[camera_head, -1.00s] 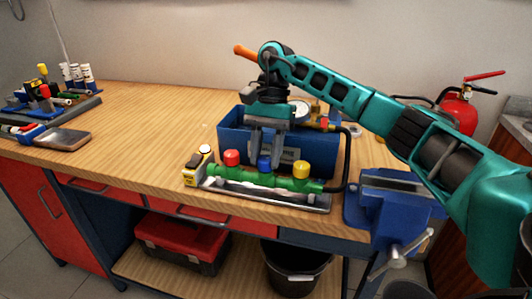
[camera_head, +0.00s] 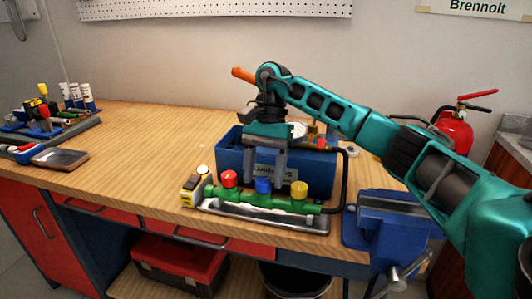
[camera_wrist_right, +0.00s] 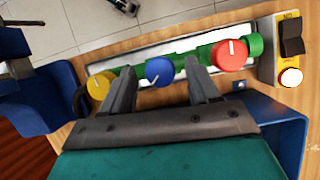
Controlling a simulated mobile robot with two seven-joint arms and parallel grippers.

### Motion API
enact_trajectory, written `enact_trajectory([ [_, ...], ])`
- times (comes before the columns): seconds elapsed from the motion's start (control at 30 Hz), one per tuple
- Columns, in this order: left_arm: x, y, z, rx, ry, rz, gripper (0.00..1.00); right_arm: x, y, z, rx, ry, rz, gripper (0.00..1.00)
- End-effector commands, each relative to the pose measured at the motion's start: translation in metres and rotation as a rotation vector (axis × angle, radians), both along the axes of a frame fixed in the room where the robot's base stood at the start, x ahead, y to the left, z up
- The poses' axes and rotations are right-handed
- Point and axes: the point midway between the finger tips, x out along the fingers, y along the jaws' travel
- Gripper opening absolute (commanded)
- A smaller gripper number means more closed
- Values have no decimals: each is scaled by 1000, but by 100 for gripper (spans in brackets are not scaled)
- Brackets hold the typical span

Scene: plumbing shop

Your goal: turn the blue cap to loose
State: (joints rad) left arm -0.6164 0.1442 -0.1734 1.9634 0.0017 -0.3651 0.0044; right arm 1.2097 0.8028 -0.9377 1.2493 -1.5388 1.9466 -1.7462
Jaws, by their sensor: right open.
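The blue cap (camera_head: 263,185) sits on a green manifold (camera_head: 240,195), between a red cap (camera_head: 229,178) and a yellow cap (camera_head: 299,188). In the right wrist view the blue cap (camera_wrist_right: 159,71) has a white line pointing down and left. My right gripper (camera_head: 265,176) points down over the manifold. Its fingers are open, one on each side of the blue cap, with visible gaps in the wrist view. Whether the fingertips reach down to the cap's full height is unclear. My left gripper is not in view.
A blue bin (camera_head: 232,155) stands right behind the manifold. A yellow switch box (camera_head: 192,190) is at its left end, a black hose (camera_head: 345,180) at its right. A blue vise (camera_head: 385,222) is at the right bench edge. The left-middle bench top is clear.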

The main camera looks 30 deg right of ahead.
Motion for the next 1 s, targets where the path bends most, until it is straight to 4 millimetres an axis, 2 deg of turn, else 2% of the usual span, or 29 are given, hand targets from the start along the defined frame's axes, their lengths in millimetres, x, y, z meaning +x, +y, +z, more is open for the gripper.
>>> enact_trajectory([
  [0.13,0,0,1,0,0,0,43,6,-6,23,2,-4,-2,61],
  [0.3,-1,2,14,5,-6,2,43,15,-18,62,-1,-4,-2,61],
  [0.5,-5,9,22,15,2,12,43,24,-29,96,-1,-2,-2,61],
  [0.7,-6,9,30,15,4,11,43,29,-35,113,-1,-1,-1,61],
  [1.0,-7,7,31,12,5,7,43,30,-37,115,1,-1,0,61],
])
